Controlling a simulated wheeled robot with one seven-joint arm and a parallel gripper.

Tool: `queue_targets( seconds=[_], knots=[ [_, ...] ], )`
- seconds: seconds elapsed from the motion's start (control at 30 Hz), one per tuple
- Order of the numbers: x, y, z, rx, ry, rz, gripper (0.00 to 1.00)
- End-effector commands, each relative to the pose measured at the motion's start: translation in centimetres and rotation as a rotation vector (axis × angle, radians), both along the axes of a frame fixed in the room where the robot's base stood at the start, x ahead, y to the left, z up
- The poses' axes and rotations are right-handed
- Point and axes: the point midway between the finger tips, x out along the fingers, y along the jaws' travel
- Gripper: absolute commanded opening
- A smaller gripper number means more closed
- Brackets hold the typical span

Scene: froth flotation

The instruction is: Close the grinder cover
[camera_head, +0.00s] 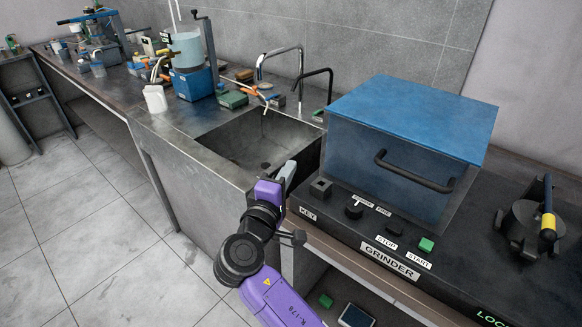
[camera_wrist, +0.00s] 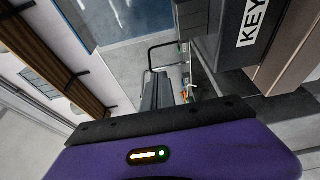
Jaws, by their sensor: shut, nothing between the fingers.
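The grinder (camera_head: 392,254) is a black unit on the right side of the bench. Its cover (camera_head: 410,115) is a box with a blue top and see-through bluish sides, with a black bar handle (camera_head: 412,175) on the front. The cover looks lowered onto the base, with no clear gap at its front edge; its back is hidden. My gripper (camera_head: 288,173) is shut and empty, left of the grinder by the sink's front right corner, apart from the cover and handle. In the wrist view, the gripper's fingers (camera_wrist: 160,90) are together, and the grinder's KEY label (camera_wrist: 251,22) shows at upper right.
The grinder's front panel has a key block (camera_head: 321,187), a black knob (camera_head: 354,209) and a green START button (camera_head: 426,245). A black clamp-like part with a yellow-banded handle (camera_head: 548,225) stands at right. The sink (camera_head: 225,140) with taps lies left. Floor (camera_head: 90,220) at left is clear.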

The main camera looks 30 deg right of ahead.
Motion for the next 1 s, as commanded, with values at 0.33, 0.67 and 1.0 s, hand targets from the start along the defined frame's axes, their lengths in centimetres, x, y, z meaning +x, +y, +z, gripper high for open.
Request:
queue_targets(
  seconds=[0.33, 0.67, 1.0],
  knots=[
    [4.1, -5.2, 0.2, 0.001, 0.001, -0.002, 0.00],
    [2.4, -7.2, 0.1, 0.003, 0.000, 0.002, 0.00],
    [1.3, -7.6, 0.0, 0.003, -0.002, 0.003, 0.00]
  ],
)
